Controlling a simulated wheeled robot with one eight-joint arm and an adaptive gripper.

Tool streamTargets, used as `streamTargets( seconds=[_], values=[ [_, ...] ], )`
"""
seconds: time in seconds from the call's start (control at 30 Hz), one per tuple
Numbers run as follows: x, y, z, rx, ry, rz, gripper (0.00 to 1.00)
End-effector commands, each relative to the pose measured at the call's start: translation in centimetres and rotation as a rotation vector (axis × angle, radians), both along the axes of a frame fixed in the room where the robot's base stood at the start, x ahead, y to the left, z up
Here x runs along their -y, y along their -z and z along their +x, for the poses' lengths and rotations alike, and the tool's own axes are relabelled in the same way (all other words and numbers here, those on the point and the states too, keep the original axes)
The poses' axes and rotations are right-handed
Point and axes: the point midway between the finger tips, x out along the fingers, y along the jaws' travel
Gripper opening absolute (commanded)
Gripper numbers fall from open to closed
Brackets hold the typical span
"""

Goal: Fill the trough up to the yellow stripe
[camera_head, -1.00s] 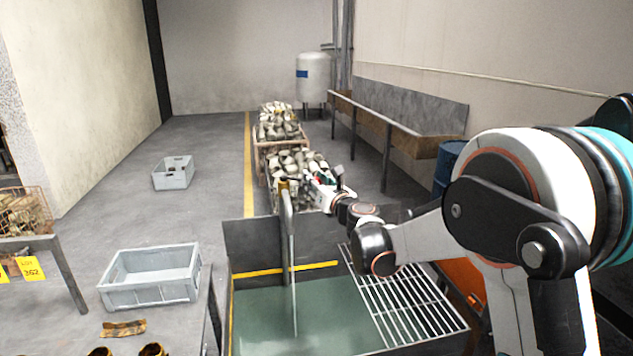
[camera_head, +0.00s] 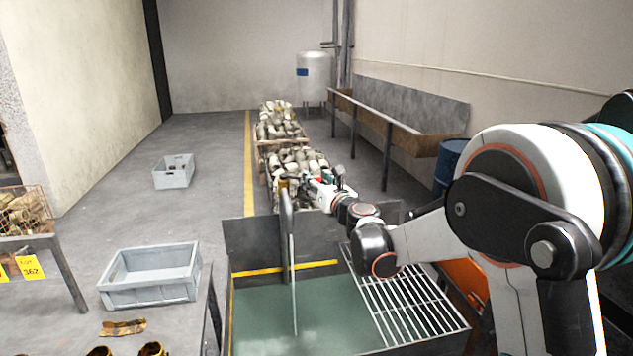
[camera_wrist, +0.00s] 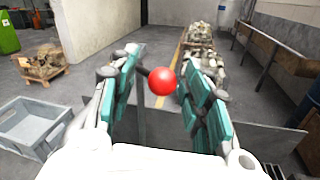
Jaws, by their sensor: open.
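The trough (camera_head: 250,243) stands below my arm and holds green-grey water (camera_head: 270,312). The yellow stripe (camera_head: 258,272) runs along its inner back wall, and the water's edge lies a little below it. A thin stream (camera_head: 294,300) falls from the upright pipe (camera_head: 286,225) into the water. A red ball knob (camera_wrist: 162,81) shows between my gripper's fingers in the wrist view. My gripper (camera_head: 313,183) is open, with its teal-padded fingers apart on either side of the knob. I cannot tell whether either finger touches it.
A slatted grate (camera_head: 405,305) covers the trough's right side. A grey crate (camera_head: 150,292) stands left, beside a bench with metal parts. Bins of parts (camera_head: 298,160) stand behind the trough. A blue drum (camera_head: 450,160) is at the right.

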Motion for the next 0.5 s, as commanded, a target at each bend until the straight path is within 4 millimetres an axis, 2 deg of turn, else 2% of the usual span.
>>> streamTargets(
  seconds=[0.5],
  values=[
    [4.5, 0.0, -8.2, 0.001, 0.003, -0.001, 0.44]
  ],
)
